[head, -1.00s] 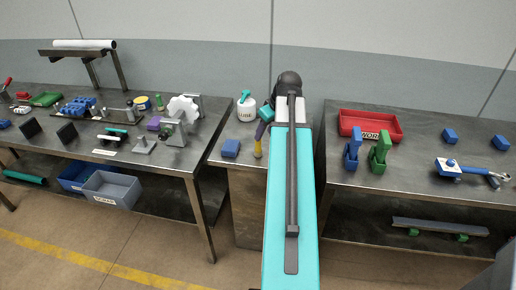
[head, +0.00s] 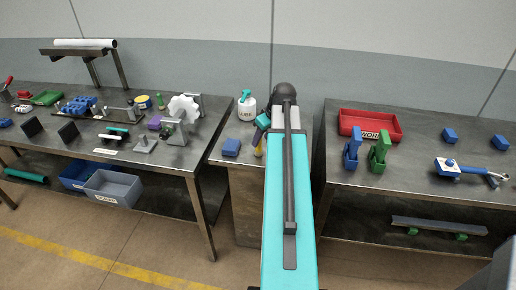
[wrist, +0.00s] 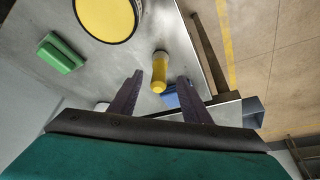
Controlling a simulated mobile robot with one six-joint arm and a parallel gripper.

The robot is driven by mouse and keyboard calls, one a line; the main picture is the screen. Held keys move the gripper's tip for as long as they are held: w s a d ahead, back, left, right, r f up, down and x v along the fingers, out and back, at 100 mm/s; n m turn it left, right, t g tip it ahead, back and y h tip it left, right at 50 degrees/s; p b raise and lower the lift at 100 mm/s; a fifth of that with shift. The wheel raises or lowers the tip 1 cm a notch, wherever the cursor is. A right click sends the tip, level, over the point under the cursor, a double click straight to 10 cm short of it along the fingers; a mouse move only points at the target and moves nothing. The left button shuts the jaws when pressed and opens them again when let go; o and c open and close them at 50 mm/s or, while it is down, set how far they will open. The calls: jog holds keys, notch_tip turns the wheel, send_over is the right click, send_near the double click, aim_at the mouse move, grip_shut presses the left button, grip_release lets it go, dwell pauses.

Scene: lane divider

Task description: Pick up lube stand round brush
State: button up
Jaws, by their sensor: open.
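A yellow upright cylinder, which looks like the round brush (head: 258,151), stands on the small middle stand (head: 222,150). My arm and gripper (head: 262,128) partly cover it in the head view. In the wrist view the brush (wrist: 159,72) shows between and beyond the two dark fingers of my gripper (wrist: 160,77). The fingers are apart and nothing is held. Whether they reach down around the brush I cannot tell. Its bristles cannot be made out.
The left bench (head: 180,158) holds several fixtures. The right bench (head: 410,176) holds a red tray (head: 370,124) and clamps.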

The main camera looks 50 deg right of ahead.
aim_at(259, 146)
jog(key=shift+p+x, duration=0.75)
jog(key=shift+x, duration=1.8)
jog(key=shift+w, duration=0.1)
jog(key=shift+c, duration=0.4)
grip_shut()
